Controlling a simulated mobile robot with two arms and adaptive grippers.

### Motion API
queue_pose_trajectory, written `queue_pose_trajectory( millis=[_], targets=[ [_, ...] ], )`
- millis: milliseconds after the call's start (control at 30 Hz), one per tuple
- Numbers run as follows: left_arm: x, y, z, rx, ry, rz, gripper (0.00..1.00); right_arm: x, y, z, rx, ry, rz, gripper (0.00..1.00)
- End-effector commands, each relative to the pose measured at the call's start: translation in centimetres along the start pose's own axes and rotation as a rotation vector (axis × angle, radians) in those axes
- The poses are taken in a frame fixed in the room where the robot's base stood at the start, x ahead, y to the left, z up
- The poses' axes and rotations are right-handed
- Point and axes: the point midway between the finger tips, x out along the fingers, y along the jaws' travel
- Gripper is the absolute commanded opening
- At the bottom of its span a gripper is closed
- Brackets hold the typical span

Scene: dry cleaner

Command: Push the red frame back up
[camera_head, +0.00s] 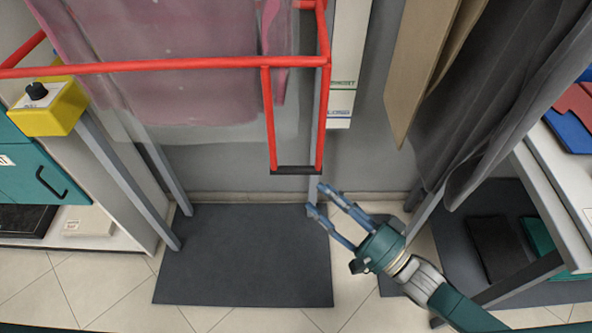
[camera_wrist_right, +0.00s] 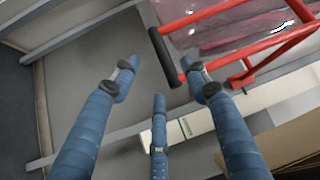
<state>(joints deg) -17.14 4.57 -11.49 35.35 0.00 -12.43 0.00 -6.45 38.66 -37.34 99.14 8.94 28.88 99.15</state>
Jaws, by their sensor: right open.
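The red frame (camera_head: 180,65) is a tubular bar across the upper left of the head view, with a U-shaped handle hanging down from its right end. The handle ends in a black grip (camera_head: 297,170). My right gripper (camera_head: 319,199) is open and empty, its fingertips just below and right of the grip in the picture. In the right wrist view the black grip (camera_wrist_right: 165,57) lies ahead, between the spread blue fingers (camera_wrist_right: 160,86). I see no contact; the exact gap in depth is unclear. My left gripper is out of view.
Pinkish clothing under clear plastic (camera_head: 180,50) hangs behind the frame. A yellow box with a black knob (camera_head: 45,108) is at left. Grey cloth (camera_head: 500,95) and a tan panel (camera_head: 425,60) hang at right. A dark mat (camera_head: 245,260) lies on the clear floor below.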

Motion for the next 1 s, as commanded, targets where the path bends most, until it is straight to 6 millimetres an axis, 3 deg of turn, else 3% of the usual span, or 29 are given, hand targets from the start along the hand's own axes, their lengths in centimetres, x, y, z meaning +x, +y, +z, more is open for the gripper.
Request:
queue_pose_trajectory(
  millis=[300,500,900,933,1000],
  targets=[
    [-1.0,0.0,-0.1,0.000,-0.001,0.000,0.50,6.2,-0.3,-0.1,-0.002,0.002,-0.004,0.45],
    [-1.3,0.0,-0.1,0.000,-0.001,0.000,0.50,8.8,-0.2,0.0,-0.002,0.002,-0.001,0.45],
    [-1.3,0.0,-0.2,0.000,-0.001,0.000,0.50,9.7,-0.1,0.0,-0.003,0.001,0.000,0.45],
    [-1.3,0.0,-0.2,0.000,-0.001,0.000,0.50,9.7,-0.1,0.0,-0.003,0.001,0.000,0.43],
    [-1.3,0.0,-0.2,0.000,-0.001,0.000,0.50,9.7,-0.1,0.0,-0.003,0.001,0.000,0.29]
  ],
)
